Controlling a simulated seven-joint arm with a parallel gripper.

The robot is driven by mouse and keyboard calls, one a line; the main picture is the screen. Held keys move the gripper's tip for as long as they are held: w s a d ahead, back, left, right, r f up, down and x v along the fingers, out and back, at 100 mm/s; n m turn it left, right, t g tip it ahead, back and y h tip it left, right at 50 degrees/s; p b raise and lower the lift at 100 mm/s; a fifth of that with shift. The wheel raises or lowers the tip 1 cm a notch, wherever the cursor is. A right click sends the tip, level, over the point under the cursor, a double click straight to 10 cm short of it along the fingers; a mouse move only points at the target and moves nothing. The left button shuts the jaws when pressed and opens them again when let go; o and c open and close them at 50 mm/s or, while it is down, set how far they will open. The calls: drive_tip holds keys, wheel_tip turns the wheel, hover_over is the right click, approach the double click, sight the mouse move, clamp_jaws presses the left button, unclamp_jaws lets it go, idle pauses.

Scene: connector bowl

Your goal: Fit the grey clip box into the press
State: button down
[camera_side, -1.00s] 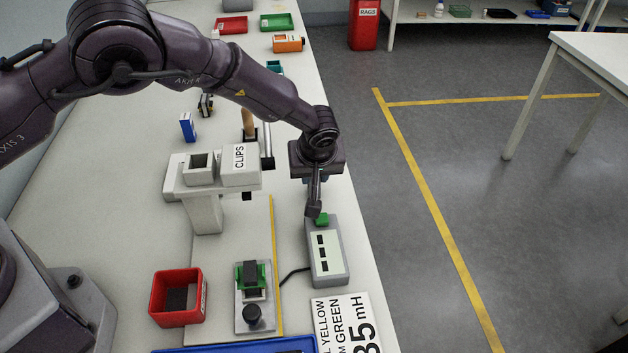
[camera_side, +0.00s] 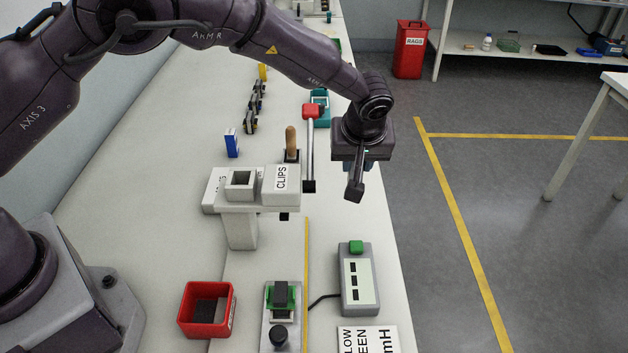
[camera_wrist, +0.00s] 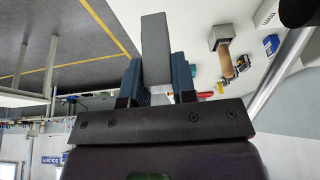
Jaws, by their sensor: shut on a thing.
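My gripper (camera_side: 357,164) is shut on a slim grey block, which I take for the grey clip box (camera_side: 355,187). It hangs below the fingers, in the air beyond the green-button unit. In the wrist view the grey block (camera_wrist: 155,48) stands between the two blue fingers of my gripper (camera_wrist: 160,78). The white press (camera_side: 240,230) stands to the left, with an open square socket (camera_side: 241,180) on top and a white block labelled CLIPS (camera_side: 281,181) beside it. The clip box is apart from the press.
A metal lever with a red knob (camera_side: 312,112) rises between press and gripper; a wooden handle (camera_side: 291,138) stands behind the press. In front are a red bin (camera_side: 228,312), a fixture with a green part (camera_side: 281,296) and a green-button unit (camera_side: 357,290). The bench's right edge is close to my gripper.

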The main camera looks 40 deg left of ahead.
drive_tip(key=r, duration=0.9)
drive_tip(key=shift+w+d+r, duration=0.1)
drive_tip(key=shift+d+r, duration=0.15)
drive_tip(key=shift+d, duration=0.05)
drive_tip(key=s+a+r, duration=0.3)
drive_tip(key=s+r, duration=0.6)
drive_tip(key=r, duration=0.2)
drive_tip(key=s+a+r, duration=0.1)
drive_tip(key=s+a, duration=0.1)
drive_tip(key=s, duration=0.4)
drive_tip(key=s+a+r, duration=0.2)
drive_tip(key=s, duration=0.4)
drive_tip(key=s+a+f, duration=0.5)
drive_tip(key=s+f, duration=0.1)
drive_tip(key=s, duration=0.4)
drive_tip(key=w+f, duration=0.3)
drive_tip(key=w, duration=0.1)
drive_tip(key=w+d+f, duration=0.1)
drive_tip(key=w+f, duration=0.2)
drive_tip(key=w, duration=0.1)
drive_tip(key=w+d+f, duration=0.1)
drive_tip(key=w+f, duration=0.2)
drive_tip(key=w, duration=0.2)
drive_tip(key=shift+f, duration=0.3)
drive_tip(key=shift+w+d+f, duration=0.1)
drive_tip(key=shift+f, duration=1.6)
